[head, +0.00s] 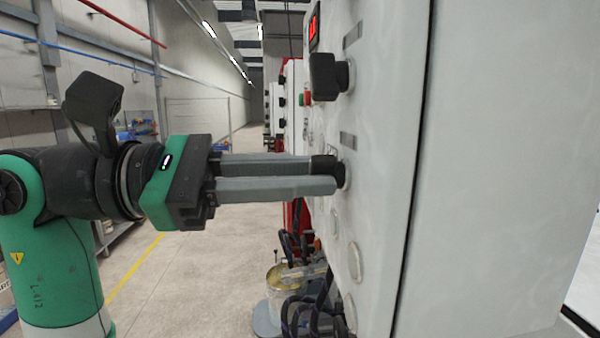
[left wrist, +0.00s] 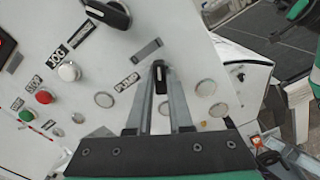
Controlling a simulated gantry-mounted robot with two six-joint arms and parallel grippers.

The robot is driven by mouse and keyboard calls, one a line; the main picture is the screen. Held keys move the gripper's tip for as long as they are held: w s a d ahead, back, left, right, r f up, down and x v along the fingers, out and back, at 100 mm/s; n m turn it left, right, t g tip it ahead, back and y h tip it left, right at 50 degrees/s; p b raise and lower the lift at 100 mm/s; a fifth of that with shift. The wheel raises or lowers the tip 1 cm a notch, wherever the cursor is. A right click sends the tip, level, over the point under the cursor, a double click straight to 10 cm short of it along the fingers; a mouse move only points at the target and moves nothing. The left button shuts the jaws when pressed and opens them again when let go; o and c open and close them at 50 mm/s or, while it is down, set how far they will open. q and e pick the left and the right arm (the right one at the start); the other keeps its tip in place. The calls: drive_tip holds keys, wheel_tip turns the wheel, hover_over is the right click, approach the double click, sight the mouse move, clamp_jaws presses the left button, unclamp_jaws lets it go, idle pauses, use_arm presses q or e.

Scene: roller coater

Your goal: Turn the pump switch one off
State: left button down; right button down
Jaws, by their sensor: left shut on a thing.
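The pump switch is a black rotary knob (head: 325,166) on the white panel face. In the left wrist view the black knob (left wrist: 160,80) shows a pale mark on its top, beside a label reading PUMP. My left gripper (head: 325,173) reaches in from the left, its two grey fingers shut on the knob, one on either side. The fingers partly hide the knob, and its exact angle is hard to tell. My right gripper is not in view.
Another black knob (head: 325,77) sits above on the white control cabinet (head: 490,170). The left wrist view shows a red button (left wrist: 44,96), a green button (left wrist: 27,115) and several round pale caps. A bucket (head: 283,285) and dark cables stand below.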

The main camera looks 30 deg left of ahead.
use_arm(q)
drive_tip(key=shift+n, duration=0.4)
drive_tip(key=shift+r+n+p, duration=0.1)
drive_tip(key=shift+n+p, duration=0.4)
drive_tip(key=shift+p, duration=0.05)
drive_tip(key=n+p, duration=0.5)
drive_tip(key=n, duration=0.5)
idle(0.4)
drive_tip(key=c, duration=0.8)
unclamp_jaws()
